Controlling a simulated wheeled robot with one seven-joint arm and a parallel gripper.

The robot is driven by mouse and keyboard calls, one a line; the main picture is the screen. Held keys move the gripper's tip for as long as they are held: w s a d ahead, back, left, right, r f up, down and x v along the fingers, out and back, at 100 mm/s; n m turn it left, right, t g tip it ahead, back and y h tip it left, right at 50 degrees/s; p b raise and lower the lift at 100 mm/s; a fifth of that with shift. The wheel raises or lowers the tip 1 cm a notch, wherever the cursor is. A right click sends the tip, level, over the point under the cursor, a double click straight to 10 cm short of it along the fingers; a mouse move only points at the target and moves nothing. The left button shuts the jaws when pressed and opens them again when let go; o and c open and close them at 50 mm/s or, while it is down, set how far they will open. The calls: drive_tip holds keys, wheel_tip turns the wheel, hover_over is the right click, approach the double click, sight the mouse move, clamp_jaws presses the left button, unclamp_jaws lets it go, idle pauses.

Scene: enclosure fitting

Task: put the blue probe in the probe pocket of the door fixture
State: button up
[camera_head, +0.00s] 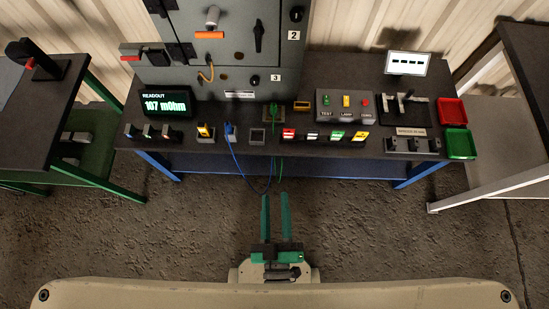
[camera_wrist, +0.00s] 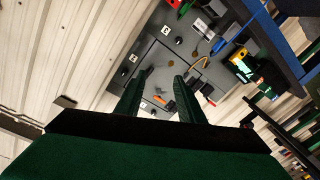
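The blue probe (camera_head: 229,130) stands at the bench's front edge, left of centre, with a blue cable (camera_head: 245,170) hanging down in front. A green probe or plug (camera_head: 273,112) with a green cable sits to its right, further back. A small empty-looking square holder (camera_head: 257,137) lies between them. The grey cabinet door (camera_head: 235,40) carries a black handle and an orange part. I cannot tell which part is the probe pocket. My gripper (camera_head: 275,197) is open and empty, in front of the bench and apart from it. Its fingers (camera_wrist: 159,88) also show apart in the wrist view.
The bench (camera_head: 205,107) holds a readout (camera_head: 167,103), a test button box (camera_head: 343,104), several coloured blocks, and red (camera_head: 451,111) and green (camera_head: 460,144) trays. Side tables stand left (camera_head: 90,80) and right (camera_head: 500,140). Floor between me and the bench is clear except for hanging cables.

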drive_tip(key=s+m+g, duration=0.1)
drive_tip(key=m, duration=0.1)
drive_tip(key=s+m, duration=0.2)
drive_tip(key=s+r+m+g, duration=0.1)
drive_tip(key=m, duration=0.1)
drive_tip(key=shift+s+g+h, duration=0.2)
drive_tip(key=shift+g+h, duration=0.1)
drive_tip(key=shift+h, duration=0.1)
